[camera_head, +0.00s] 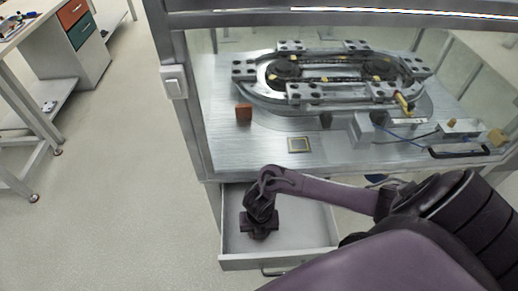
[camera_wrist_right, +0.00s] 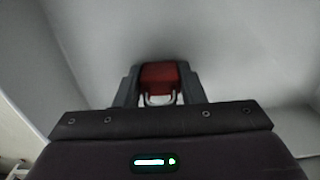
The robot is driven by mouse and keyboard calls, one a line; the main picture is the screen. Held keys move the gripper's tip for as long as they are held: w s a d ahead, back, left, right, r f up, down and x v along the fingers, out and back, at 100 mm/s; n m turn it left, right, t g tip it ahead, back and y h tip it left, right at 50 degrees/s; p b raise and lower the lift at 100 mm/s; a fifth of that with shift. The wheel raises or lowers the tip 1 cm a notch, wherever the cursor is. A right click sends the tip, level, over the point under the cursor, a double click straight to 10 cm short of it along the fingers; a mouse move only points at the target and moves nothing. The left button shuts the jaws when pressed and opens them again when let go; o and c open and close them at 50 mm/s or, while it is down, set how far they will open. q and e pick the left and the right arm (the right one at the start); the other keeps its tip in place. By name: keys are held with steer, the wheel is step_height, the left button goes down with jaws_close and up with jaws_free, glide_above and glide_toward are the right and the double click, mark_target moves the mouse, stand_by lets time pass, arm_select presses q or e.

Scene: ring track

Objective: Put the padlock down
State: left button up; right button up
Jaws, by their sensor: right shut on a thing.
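The padlock (camera_wrist_right: 158,76) has a red body and a metal shackle, and shows in the right wrist view between the two fingers. My right gripper (camera_wrist_right: 158,88) is shut on it. In the head view, my right gripper (camera_head: 259,232) points down into the open drawer (camera_head: 302,238), at its left part. The padlock is hidden under the gripper there. The grey drawer floor and walls fill the right wrist view around it. I cannot tell whether the padlock touches the drawer floor. My left gripper is not in view.
Above the drawer is a metal worktop (camera_head: 225,150) with an oval ring track (camera_head: 330,78), a red-brown block (camera_head: 243,112) and a small framed square plate (camera_head: 299,145). The drawer's right side looks empty where visible. A workbench with a drawer cabinet (camera_head: 75,55) stands at the left.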

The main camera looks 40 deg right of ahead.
steer(key=o, duration=1)
steer(key=shift+f, duration=0.1)
steer(key=shift+r, duration=0.3)
step_height(320, 180, up, 12)
steer(key=p, duration=0.4)
steer(key=shift+f+p, duration=0.1)
steer(key=shift+p, duration=0.25)
steer(key=shift+a+f, duration=0.1)
